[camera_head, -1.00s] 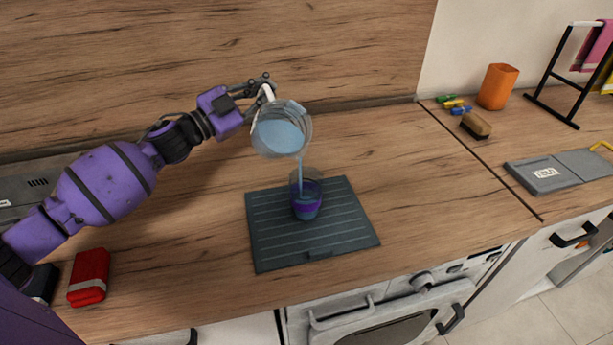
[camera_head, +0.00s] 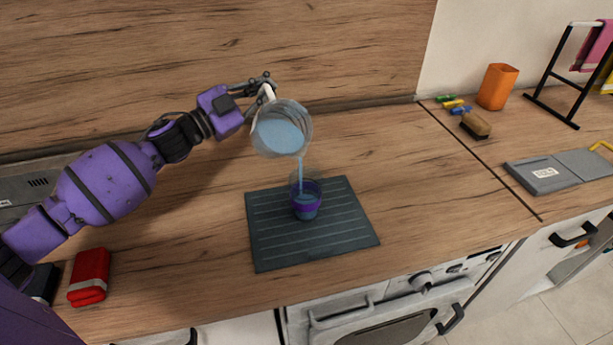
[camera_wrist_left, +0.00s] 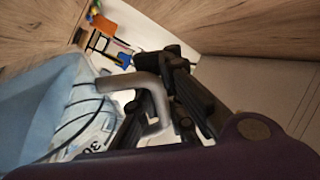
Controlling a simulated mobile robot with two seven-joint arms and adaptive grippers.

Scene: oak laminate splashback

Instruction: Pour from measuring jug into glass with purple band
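The clear measuring jug (camera_head: 282,130) with blue liquid is tilted above the mat, and a thin blue stream runs from it into the glass with purple band (camera_head: 306,203). The glass stands upright on the dark ribbed mat (camera_head: 345,235) and has blue liquid in it. My left gripper (camera_head: 266,92) is shut on the jug's handle. In the left wrist view the grey handle (camera_wrist_left: 150,95) lies between the dark fingers (camera_wrist_left: 170,100), with the jug's marked side (camera_wrist_left: 85,120) at the left. My right gripper is not in view.
A red box (camera_head: 90,275) lies at the front left, under my left arm. At the right are an orange container (camera_head: 497,87), a brush (camera_head: 475,125), a grey folder-like board (camera_head: 545,173) and a black rack (camera_head: 556,85). The counter right of the mat is clear.

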